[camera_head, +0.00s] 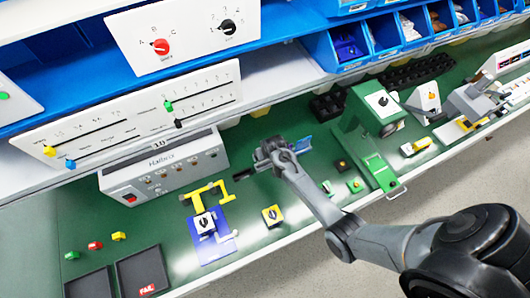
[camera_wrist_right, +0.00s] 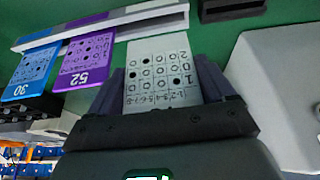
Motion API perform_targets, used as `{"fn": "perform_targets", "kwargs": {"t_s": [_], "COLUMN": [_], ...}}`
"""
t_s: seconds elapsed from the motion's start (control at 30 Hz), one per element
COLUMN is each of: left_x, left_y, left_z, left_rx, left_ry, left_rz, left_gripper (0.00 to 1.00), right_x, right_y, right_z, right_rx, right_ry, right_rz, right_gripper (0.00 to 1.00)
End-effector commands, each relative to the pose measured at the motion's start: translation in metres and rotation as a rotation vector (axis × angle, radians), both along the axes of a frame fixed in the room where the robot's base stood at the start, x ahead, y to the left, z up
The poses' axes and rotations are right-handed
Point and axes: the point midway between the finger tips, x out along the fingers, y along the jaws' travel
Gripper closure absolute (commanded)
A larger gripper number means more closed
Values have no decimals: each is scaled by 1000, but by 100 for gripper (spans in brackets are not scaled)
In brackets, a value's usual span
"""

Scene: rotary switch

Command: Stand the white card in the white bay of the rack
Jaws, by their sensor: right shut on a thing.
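In the right wrist view, my right gripper (camera_wrist_right: 163,100) is shut on the white card (camera_wrist_right: 158,68), which has rows of printed circles and numbers. The rack (camera_wrist_right: 112,35) runs across the top left, with blue, purple and white strips along it. The card's far edge is close to the rack at its white strip (camera_wrist_right: 152,10); I cannot tell whether they touch. A blue card (camera_wrist_right: 30,70) and a purple card (camera_wrist_right: 85,62) stand at the matching strips. In the head view, my right gripper (camera_head: 268,153) is over the green bench; the card is not distinguishable there. My left gripper is not in view.
A grey instrument box (camera_head: 165,165) is left of the gripper, and a green press-like device (camera_head: 370,110) is to its right. A blue plate with a yellow fixture (camera_head: 212,240) lies nearer the front. A pale box (camera_wrist_right: 285,90) stands right of the gripper in the wrist view.

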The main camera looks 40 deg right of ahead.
Motion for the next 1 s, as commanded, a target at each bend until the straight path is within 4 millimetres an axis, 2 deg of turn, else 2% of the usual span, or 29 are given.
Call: {"fn": "perform_targets", "kwargs": {"t_s": [0.1, 0.3, 1.0], "left_x": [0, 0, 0], "left_y": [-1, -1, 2], "left_z": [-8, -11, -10], "left_rx": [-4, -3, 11], "left_ry": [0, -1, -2], "left_rz": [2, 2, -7], "left_gripper": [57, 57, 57], "right_x": [0, 0, 0], "right_y": [0, 0, 0], "right_z": [-11, -17, -17], "right_rx": [0, 0, 0], "right_ry": [0, 0, 0], "right_rz": [0, 0, 0], "right_gripper": [47, 47, 47]}}
